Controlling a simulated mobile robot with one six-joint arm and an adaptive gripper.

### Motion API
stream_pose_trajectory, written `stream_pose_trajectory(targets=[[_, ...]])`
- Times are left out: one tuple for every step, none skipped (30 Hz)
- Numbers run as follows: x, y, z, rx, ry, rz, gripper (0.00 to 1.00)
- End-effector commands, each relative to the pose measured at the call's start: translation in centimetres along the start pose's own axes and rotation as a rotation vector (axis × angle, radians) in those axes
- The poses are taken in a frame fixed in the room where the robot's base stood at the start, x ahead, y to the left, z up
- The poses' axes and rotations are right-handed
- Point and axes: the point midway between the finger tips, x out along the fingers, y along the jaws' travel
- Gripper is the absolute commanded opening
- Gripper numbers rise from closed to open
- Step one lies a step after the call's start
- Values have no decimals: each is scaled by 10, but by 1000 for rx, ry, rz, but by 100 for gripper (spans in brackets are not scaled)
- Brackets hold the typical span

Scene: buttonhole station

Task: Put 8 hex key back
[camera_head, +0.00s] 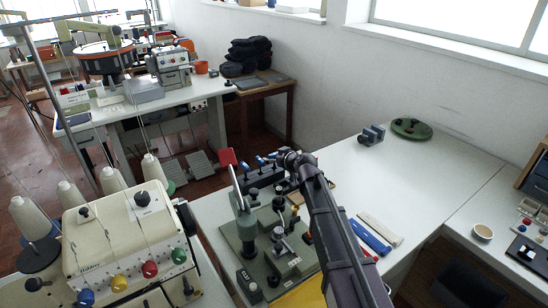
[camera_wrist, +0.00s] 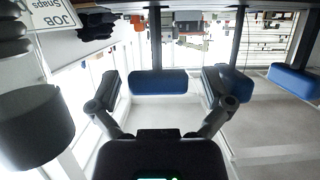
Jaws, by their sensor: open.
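Several blue-handled hex keys (camera_head: 260,161) stand in a dark rack (camera_head: 266,176) at the back of the fixture on the table. The wrist view is upside down; it shows one blue handle (camera_wrist: 158,83) on a dark shaft between my fingers. A second handle (camera_wrist: 240,86) is partly hidden behind the right finger, and a third (camera_wrist: 293,80) is at the right edge. No size mark is readable, so I cannot tell which key is the 8. My gripper (camera_head: 287,158) is beside the rack; its fingers are open and apart (camera_wrist: 166,92). I see nothing held.
A green fixture plate (camera_head: 240,244) with metal posts is left of my arm. A blue strip (camera_head: 370,236) and a beige strip (camera_head: 381,229) lie to the right. A grey device (camera_head: 371,135) and a green disc (camera_head: 411,128) stand farther back. The white tabletop between is clear.

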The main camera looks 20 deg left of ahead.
Motion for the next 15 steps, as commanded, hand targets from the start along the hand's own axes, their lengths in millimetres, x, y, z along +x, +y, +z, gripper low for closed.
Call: stream_pose_trajectory(targets=[[0,0,0,0,0,0,100],[0,0,0,0,0,0,100],[0,0,-1,0,0,0,100],[0,0,-1,0,0,0,100],[-1,0,-2,0,0,0,100],[-1,0,-3,0,0,0,100],[-2,0,-3,0,0,0,100],[-6,0,-3,0,0,0,100],[-9,0,-3,0,0,1,100],[-12,0,-3,0,0,1,100],[-16,0,-3,0,0,1,100],[-21,0,-3,0,-1,1,100],[-25,0,-3,0,-1,1,100],[-29,-1,-3,1,0,1,100],[-35,-1,-4,1,0,1,100]])
